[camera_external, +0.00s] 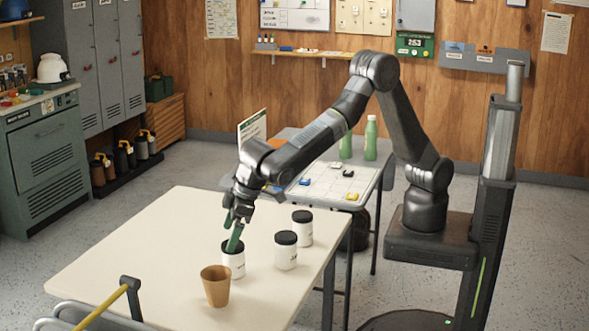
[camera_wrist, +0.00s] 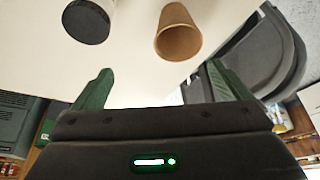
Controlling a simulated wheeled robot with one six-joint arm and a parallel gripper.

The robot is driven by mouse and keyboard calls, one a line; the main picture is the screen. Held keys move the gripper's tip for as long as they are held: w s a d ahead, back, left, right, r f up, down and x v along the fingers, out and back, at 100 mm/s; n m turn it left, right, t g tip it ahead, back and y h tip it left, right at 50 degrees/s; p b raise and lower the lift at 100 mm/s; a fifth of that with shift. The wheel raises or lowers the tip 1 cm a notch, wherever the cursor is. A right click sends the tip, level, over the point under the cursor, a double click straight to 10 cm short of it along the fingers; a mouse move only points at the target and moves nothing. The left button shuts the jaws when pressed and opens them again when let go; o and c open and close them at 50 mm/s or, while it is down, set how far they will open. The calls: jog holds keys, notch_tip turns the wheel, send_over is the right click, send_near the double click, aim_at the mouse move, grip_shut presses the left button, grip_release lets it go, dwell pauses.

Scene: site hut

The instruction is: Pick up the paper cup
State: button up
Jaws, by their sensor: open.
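The paper cup (camera_external: 215,287) is plain brown and stands upright near the front edge of the cream table (camera_external: 130,255). In the wrist view the paper cup (camera_wrist: 178,33) shows its open rim, ahead of the space between the fingers and right of centre. My gripper (camera_external: 233,232) is above the table, behind the cup in the outside view, with its green fingers in front of a white jar. In the wrist view my gripper (camera_wrist: 162,90) has its fingers wide apart with nothing between them. It is apart from the cup.
A white jar (camera_external: 233,263) stands close behind the cup; its dark lid (camera_wrist: 86,22) shows left of the cup in the wrist view. Two more black-lidded jars (camera_external: 286,252) (camera_external: 302,229) stand to the right. A chair (camera_external: 95,314) is at the front edge. The table's left part is clear.

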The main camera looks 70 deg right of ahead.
aim_at(214, 283)
jog(key=a, duration=0.2)
jog(key=a+f, duration=0.1)
jog(key=shift+s, duration=0.4)
jog(key=shift+p+x, duration=1.1)
jog(key=shift+x, duration=5.6)
jog(key=c, duration=1)
